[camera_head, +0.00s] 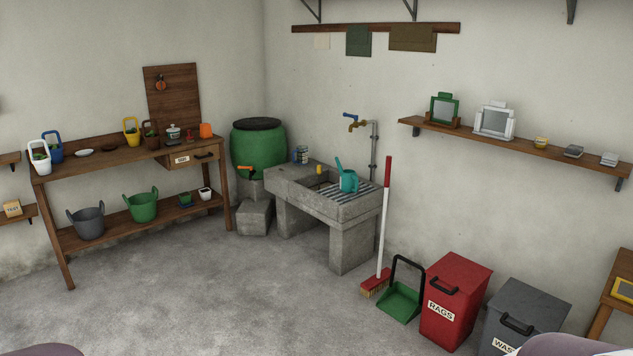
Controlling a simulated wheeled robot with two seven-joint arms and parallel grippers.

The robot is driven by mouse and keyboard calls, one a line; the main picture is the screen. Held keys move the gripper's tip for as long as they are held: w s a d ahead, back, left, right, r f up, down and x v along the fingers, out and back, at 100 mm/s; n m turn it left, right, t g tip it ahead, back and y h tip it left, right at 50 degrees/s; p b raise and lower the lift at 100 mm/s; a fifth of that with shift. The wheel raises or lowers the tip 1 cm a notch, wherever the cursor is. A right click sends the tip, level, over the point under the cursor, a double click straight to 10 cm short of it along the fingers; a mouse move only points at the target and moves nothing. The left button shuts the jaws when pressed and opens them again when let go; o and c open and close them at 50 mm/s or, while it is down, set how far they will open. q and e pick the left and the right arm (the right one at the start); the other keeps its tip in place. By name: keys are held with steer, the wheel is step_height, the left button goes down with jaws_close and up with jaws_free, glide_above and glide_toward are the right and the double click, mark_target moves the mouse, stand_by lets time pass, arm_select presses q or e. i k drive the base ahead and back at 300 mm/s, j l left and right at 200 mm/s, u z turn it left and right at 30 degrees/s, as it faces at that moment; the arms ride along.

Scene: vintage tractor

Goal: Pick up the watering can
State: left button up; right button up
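A small teal watering can (348,181) stands upright on the ribbed drainboard of the concrete sink (345,212), with its long spout pointing up and to the left. It is across the room from me, and nothing touches it from above. Neither of my grippers shows in the head view. Only rounded parts of my own body show at the bottom left and bottom right corners.
A broom (384,220), green dustpan (399,301), red rags bin (455,300) and grey waste bin (525,318) stand right of the sink. A brass tap (358,124) is above it. A wooden bench (110,160) stands left. The floor (220,300) before the sink is clear.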

mark_target(349, 179)
steer(key=i, duration=2.7)
steer(key=i+j+z, duration=0.1)
steer(key=i+z, duration=0.35)
steer(key=i, duration=0.15)
steer(key=i+j+z, duration=0.85)
steer(key=i, duration=0.15)
steer(key=i+j+z, duration=0.4)
steer(key=j, duration=0.25)
steer(key=i+j+z, duration=0.3)
steer(key=j+z, duration=0.15)
steer(key=j, duration=0.3)
